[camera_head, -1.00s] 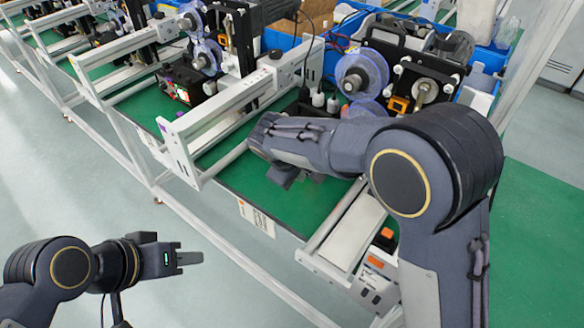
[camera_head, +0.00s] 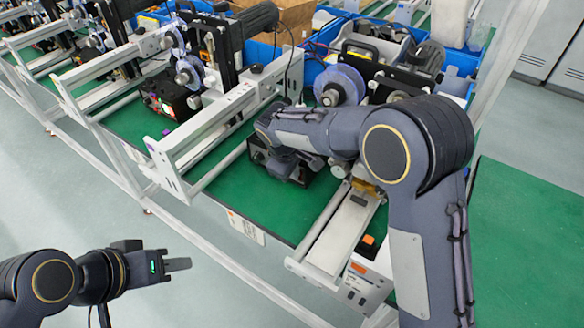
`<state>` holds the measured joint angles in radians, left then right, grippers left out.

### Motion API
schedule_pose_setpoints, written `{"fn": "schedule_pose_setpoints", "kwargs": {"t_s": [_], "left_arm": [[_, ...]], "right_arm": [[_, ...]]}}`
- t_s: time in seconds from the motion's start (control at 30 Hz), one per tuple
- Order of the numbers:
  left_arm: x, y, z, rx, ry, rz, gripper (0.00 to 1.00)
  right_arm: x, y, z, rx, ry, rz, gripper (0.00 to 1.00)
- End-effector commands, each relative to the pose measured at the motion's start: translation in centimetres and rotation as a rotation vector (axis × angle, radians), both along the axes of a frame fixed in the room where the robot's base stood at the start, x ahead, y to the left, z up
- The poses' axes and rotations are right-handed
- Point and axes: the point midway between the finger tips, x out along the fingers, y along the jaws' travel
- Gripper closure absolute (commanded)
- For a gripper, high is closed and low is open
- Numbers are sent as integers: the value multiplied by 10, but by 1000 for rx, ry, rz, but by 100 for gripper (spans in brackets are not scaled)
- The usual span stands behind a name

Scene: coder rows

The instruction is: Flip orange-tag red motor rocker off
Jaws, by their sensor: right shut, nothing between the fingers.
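The coder station with orange marks is right of centre. A white label with an orange corner (camera_head: 245,228) hangs on its front edge. An orange block (camera_head: 369,241) and an orange patch show on the white end unit (camera_head: 370,284). A black box (camera_head: 262,157) sits under my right forearm. I cannot make out a red rocker there; my arm covers part of the box. My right gripper (camera_head: 290,172) is a dark shape below the wrist, at the box, shut and empty, its fingertips hard to separate. My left gripper (camera_head: 178,265) is over the floor, away from the station, seen edge-on.
A similar station with a black box bearing red parts (camera_head: 172,99) stands to the left. White rails (camera_head: 205,125) frame the green belt bed (camera_head: 220,190). Blue film reels (camera_head: 340,86) and a motor stand behind my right arm.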

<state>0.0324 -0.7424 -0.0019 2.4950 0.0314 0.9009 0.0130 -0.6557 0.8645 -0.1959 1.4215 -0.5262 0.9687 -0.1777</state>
Motion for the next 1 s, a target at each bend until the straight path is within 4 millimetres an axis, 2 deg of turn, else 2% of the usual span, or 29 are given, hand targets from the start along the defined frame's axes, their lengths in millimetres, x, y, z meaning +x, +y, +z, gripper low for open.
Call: {"fn": "schedule_pose_setpoints", "kwargs": {"t_s": [0.2,0.53,1.0], "left_arm": [[0,0,-2,0,2,-1,64],[0,0,9,0,1,0,64],[0,0,9,0,1,0,64]], "right_arm": [[1,-1,0,-1,-5,0,100],[1,-1,15,-1,-6,-1,100],[-1,0,16,-1,-4,-1,100]]}}
